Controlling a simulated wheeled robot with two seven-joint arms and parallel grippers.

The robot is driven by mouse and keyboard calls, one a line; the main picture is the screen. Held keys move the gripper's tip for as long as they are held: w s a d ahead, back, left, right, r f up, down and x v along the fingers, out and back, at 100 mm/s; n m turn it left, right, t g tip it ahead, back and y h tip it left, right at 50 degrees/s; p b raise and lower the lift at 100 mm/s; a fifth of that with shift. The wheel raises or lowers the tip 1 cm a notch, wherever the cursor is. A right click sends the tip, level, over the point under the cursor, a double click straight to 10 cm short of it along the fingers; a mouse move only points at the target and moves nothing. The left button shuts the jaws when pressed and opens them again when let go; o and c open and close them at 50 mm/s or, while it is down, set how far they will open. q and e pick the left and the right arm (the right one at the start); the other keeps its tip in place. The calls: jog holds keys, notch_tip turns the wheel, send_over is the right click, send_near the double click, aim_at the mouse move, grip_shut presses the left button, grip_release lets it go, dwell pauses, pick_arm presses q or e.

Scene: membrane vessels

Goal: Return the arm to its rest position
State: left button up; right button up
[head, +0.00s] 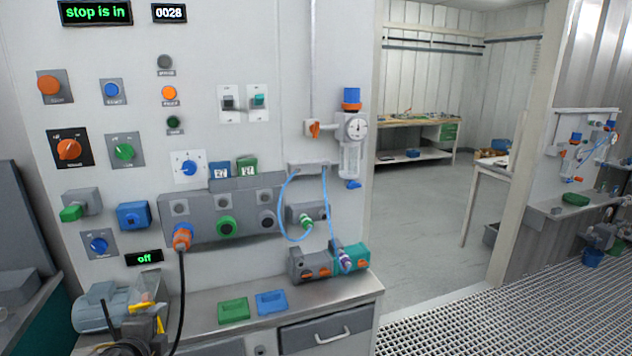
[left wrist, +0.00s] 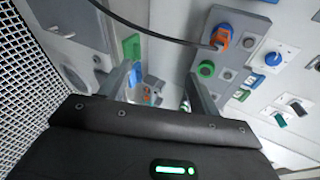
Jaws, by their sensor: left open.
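My left gripper (left wrist: 158,92) shows in the left wrist view. Its two dark fingers stand apart with nothing between them. The grey panel and its bench lie beyond the fingertips, and the fingers touch nothing that I can make out. My right gripper is in neither view.
The wall panel (head: 220,60) carries several knobs and buttons. An orange plug (head: 181,238) with a black cable hangs from the grey socket box. Green tray (head: 233,311) and blue tray (head: 271,302) lie on the bench. Open floor (head: 425,235) lies right, beyond a doorway.

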pick_arm(q)
jog(key=s+d+f+n+g+h, duration=0.1)
jog(key=s+d+f+n+g, duration=0.3)
jog(key=s+f, duration=0.5)
jog(key=s+d+f+n+g, duration=0.2)
jog(key=s+f+n, duration=0.4)
jog(key=s, duration=0.5)
jog(key=s+d+f+n+g+h, duration=0.1)
jog(key=s+d+f+n+g, duration=0.3)
jog(key=s+f, duration=0.5)
notch_tip(320, 180, down, 22)
jog(key=s+a+f, duration=0.1)
jog(key=s, duration=0.1)
jog(key=s+a+f+g, duration=0.1)
jog(key=s+a+f, duration=0.2)
jog(key=s+f, duration=1.3)
jog(key=shift+s+a+f+n+g, duration=0.2)
jog(key=shift+s+n+g, duration=0.1)
jog(key=shift+s, duration=0.2)
